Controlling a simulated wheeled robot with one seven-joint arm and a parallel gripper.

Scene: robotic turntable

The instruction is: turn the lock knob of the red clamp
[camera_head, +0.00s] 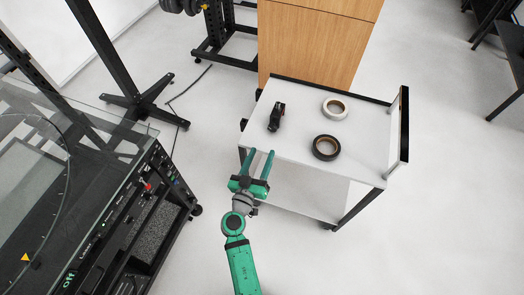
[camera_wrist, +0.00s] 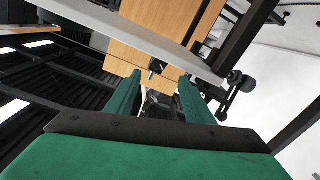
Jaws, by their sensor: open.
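No clamp that is clearly red shows in either view. A small red part (camera_head: 147,187) sits on the front panel of the turntable cabinet; it is too small to tell whether it is a clamp or a knob. My gripper (camera_head: 261,153) is open and empty at the cart's near left edge, well to the right of that red part. In the wrist view my gripper (camera_wrist: 160,78) has its two green fingers apart, with the cart's edge beyond them. A lock knob cannot be made out.
The white cart (camera_head: 296,147) carries a black tool (camera_head: 275,117), a white tape roll (camera_head: 334,108) and a black tape roll (camera_head: 326,148). The turntable cabinet (camera_head: 120,205) with a glass top stands at left. A wooden cabinet (camera_head: 310,45) stands behind. Floor at lower right is clear.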

